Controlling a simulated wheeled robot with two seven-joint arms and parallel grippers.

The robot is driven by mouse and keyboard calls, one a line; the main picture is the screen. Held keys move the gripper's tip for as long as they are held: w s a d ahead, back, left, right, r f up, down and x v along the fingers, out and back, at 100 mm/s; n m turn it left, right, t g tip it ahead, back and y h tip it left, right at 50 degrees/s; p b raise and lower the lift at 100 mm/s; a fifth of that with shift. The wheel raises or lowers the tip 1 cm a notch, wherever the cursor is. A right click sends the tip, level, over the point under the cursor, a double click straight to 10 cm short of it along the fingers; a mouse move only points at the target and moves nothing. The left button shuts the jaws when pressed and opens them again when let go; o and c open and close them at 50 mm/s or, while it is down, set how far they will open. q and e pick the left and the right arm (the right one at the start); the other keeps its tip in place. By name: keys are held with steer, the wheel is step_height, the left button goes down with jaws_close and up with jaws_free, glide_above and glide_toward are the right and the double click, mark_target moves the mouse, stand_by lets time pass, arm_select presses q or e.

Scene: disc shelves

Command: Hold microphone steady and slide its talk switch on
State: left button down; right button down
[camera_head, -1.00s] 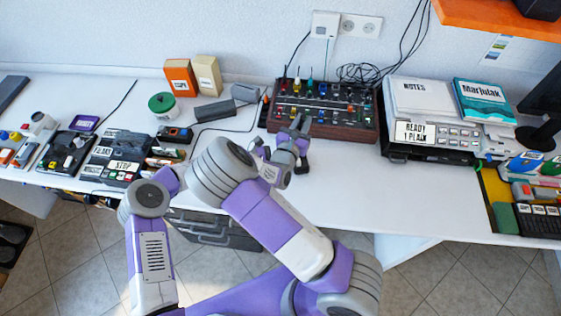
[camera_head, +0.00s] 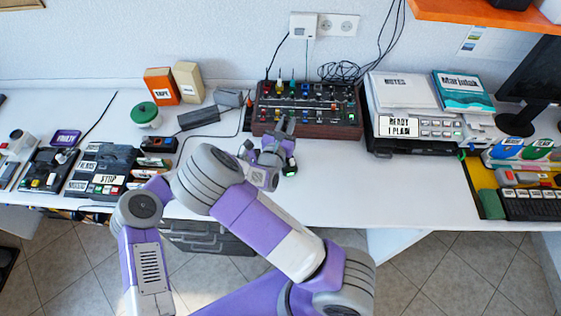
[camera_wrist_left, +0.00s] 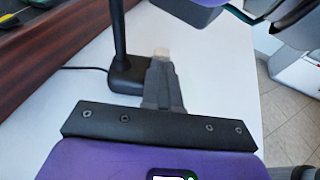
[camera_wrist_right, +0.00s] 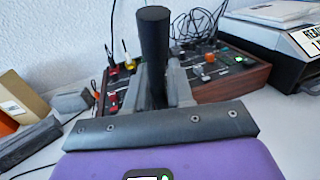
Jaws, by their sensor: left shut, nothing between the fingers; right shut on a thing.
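The microphone has a thick black stem, upright in the right wrist view (camera_wrist_right: 153,35). Its dark base (camera_wrist_left: 128,76) rests on the white table in the left wrist view. My right gripper (camera_head: 284,125) is shut on the microphone's stem (camera_wrist_left: 117,30), above the base. My left gripper (camera_head: 279,172) is lower, shut and empty, with its fingertips (camera_wrist_left: 161,68) beside the base. A small pale piece (camera_wrist_left: 161,52) shows just beyond these tips; I cannot tell if it is the talk switch. The switch setting cannot be made out. In the head view my grippers hide much of the microphone.
A mixer with coloured knobs (camera_head: 307,128) stands close behind the microphone. The table between is clear at the front right.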

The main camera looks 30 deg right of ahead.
arm_select(q)
steer(key=v, duration=1.2)
steer(key=shift+a+f, duration=0.25)
steer(key=shift+a, duration=0.15)
arm_select(e)
steer(key=c, duration=0.9)
jaws_free()
